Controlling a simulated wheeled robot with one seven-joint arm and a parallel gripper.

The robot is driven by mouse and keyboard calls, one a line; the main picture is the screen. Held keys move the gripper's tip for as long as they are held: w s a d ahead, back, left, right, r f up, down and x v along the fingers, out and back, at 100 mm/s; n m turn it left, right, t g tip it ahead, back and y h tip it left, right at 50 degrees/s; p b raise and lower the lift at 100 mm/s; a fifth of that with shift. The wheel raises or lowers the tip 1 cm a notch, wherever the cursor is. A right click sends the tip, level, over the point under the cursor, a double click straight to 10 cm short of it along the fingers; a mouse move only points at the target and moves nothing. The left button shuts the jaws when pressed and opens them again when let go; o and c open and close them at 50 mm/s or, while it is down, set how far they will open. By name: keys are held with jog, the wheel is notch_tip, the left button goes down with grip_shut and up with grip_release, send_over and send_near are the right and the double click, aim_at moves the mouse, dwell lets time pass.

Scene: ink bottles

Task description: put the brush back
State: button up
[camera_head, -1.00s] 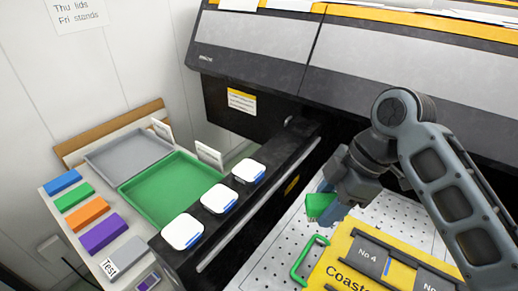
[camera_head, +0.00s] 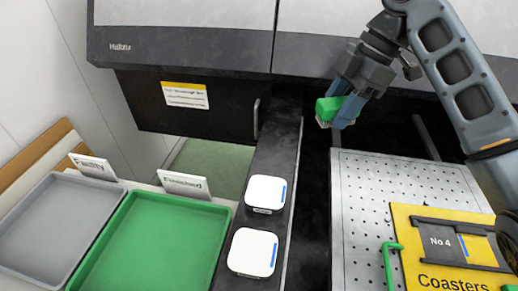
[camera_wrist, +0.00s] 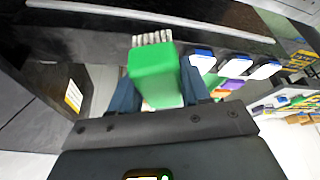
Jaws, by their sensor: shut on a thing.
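The brush (camera_head: 329,108) has a green block handle and pale bristles. My gripper (camera_head: 342,103) is shut on it, with blue fingers on its sides. The brush is held in the air in front of the dark printer front, above the far left end of the perforated bed. In the wrist view the brush (camera_wrist: 152,72) sits between the two fingers (camera_wrist: 156,100), with its bristles pointing away from my gripper. Its back end is partly hidden by my gripper.
Two white square things (camera_head: 252,252) sit on the black rail (camera_head: 275,165). A green tray (camera_head: 150,250) and a grey tray (camera_head: 55,225) lie at left. On the perforated bed (camera_head: 365,195) is a yellow "Coasters" jig (camera_head: 440,278) with a green handle (camera_head: 388,262).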

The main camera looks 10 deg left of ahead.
send_over(269, 157)
jog(key=d, duration=0.2)
jog(key=f, duration=0.6)
jog(key=shift+w+a+f+p, duration=0.2)
jog(key=shift+a+f+p, duration=0.1)
jog(key=shift+p, duration=0.1)
jog(key=shift+f+p, duration=0.3)
jog(key=shift+f, duration=1.8)
jog(key=shift+f, duration=0.1)
jog(key=o, duration=0.9)
jog(key=shift+o, duration=0.2)
jog(key=b+v, duration=0.1)
jog(key=v, duration=1.1)
